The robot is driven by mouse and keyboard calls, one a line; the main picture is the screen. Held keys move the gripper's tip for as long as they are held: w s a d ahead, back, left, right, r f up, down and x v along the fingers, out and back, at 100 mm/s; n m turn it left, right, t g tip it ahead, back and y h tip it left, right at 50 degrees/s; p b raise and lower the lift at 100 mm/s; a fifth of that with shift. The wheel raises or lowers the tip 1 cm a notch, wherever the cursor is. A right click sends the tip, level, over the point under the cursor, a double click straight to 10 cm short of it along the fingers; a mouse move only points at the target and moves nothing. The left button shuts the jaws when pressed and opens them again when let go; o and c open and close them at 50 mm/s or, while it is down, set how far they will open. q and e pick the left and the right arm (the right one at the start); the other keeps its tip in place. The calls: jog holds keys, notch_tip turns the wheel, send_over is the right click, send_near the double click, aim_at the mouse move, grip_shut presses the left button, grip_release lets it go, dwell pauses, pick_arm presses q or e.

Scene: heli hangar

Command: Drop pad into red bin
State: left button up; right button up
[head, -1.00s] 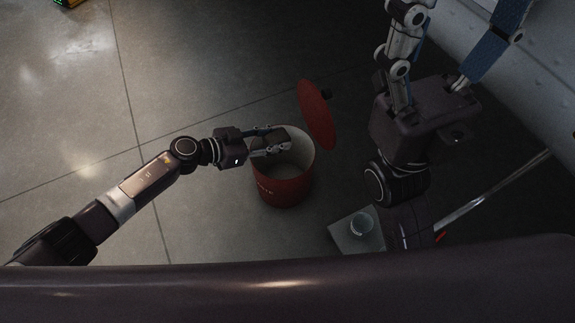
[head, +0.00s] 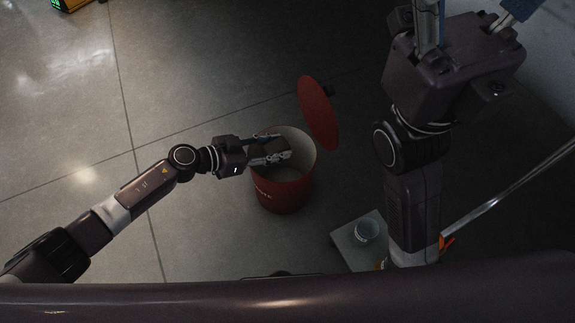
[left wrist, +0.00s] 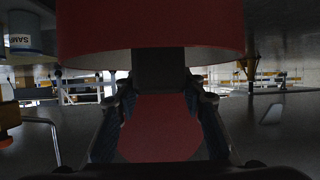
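The red bin (head: 283,197) stands on the floor with its pale inside showing. Its round red lid (head: 318,112) is tilted open at the far right side. My left gripper (head: 283,149) is over the bin's mouth, its fingers closed around a dark pad (head: 268,151). In the left wrist view the dark pad (left wrist: 159,70) sits between the fingertips, in front of the bin's red wall (left wrist: 90,30). The fingers partly hide the pad in the head view. My right gripper (head: 470,14) is at the top right, its fingers wide apart and empty, tips cut off by the frame.
A metal bar (head: 510,192) runs along the right. Floor left of the bin is clear.

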pick_arm(q)
jog(key=o, duration=0.4)
jog(key=v, duration=1.2)
jog(key=shift+s, duration=0.1)
